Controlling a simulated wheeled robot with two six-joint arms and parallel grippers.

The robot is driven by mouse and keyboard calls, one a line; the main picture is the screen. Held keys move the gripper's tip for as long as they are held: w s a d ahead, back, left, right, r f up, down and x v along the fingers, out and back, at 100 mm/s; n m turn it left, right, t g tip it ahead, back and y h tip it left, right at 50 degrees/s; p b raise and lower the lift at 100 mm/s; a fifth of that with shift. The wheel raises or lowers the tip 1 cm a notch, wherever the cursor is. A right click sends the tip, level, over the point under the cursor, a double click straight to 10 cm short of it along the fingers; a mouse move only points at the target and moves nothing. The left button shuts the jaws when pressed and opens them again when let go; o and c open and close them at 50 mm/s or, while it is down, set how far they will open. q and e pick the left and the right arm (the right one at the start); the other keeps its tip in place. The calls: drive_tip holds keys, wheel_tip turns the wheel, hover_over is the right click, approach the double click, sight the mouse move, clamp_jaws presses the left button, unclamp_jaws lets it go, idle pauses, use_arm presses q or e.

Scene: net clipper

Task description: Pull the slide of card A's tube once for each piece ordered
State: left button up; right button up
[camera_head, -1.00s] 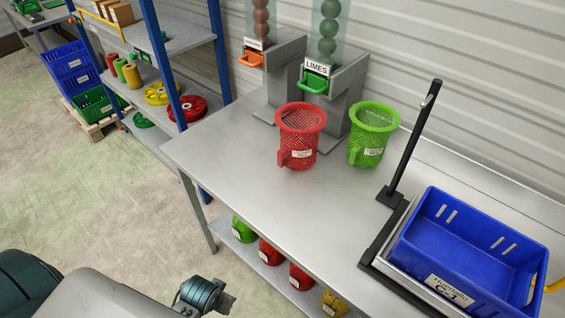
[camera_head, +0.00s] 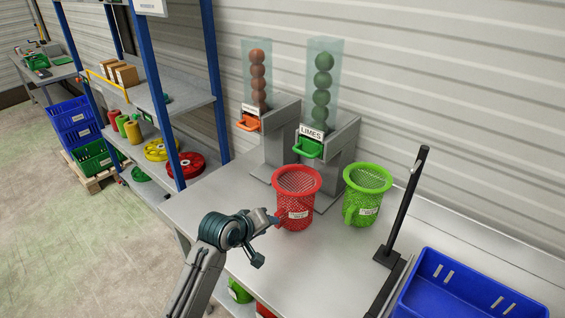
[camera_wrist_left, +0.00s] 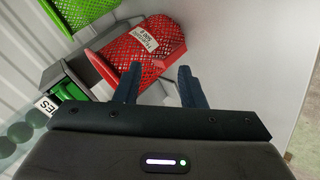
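Two clear tubes stand at the back of the bench. One (camera_head: 257,70) holds orange-brown balls above an orange slide (camera_head: 248,124); its label is too small to read. The lime tube (camera_head: 322,75), labelled LIMES, holds green balls above a green slide (camera_head: 308,148). A red mesh basket (camera_head: 297,195) stands in front of the tubes, a green one (camera_head: 367,195) to its right. My left gripper (camera_head: 268,238) is open and empty beside the red basket; contact cannot be told. Its fingers (camera_wrist_left: 158,88) are apart, facing the red basket (camera_wrist_left: 150,45). No card A is legible. My right gripper is out of view.
A black post (camera_head: 405,205) and a blue crate (camera_head: 470,285) stand at the right of the bench. A shelf rack (camera_head: 185,110) with spools is at the left. The bench top (camera_head: 335,260) is bare in front of the baskets.

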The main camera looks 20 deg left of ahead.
sight(301, 154)
use_arm(q)
drive_tip(key=w+r+n+t+h, duration=0.25)
drive_tip(key=w+r+n, duration=0.25)
drive_tip(key=w+r, duration=0.85)
drive_tip(key=shift+t+y, duration=0.25)
drive_tip(key=shift+t, duration=0.1)
drive_tip(key=b+x, duration=0.5)
drive_tip(key=x, duration=0.5)
drive_tip(key=shift+a, duration=0.1)
drive_tip(key=shift+w, duration=0.1)
drive_tip(key=shift+c, duration=0.5)
clamp_jaws()
